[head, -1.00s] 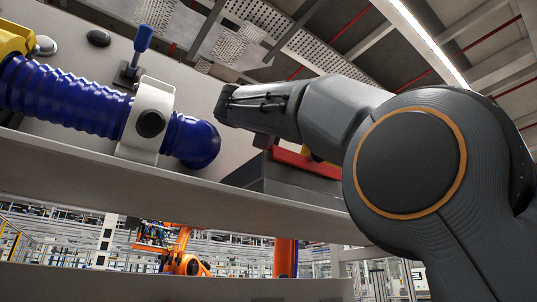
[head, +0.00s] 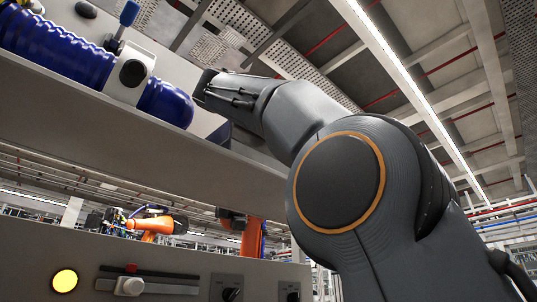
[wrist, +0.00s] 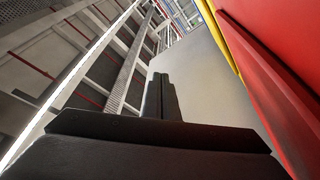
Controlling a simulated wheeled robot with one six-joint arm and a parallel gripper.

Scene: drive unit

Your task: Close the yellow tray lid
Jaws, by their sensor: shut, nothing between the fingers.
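My gripper (head: 203,88) is shut and empty. In the head view it points left, close to the rounded end of a blue ribbed hose (head: 165,103); I cannot tell whether they touch. In the wrist view my gripper (wrist: 161,80) shows as two dark fingers pressed together, in front of a grey wall. A yellow strip (wrist: 220,37) runs along a large red panel (wrist: 262,75) right of the fingers, apart from them in the picture. I cannot tell whether this strip is the yellow tray lid. No yellow lid shows clearly in the head view, where my arm covers part of the shelf.
A white clamp (head: 129,73) holds the hose, with a blue-handled lever (head: 125,18) behind it. A grey shelf edge (head: 120,135) runs below my gripper. A lower panel carries a lit yellow button (head: 65,281), a slider (head: 130,286) and dark knobs (head: 226,289).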

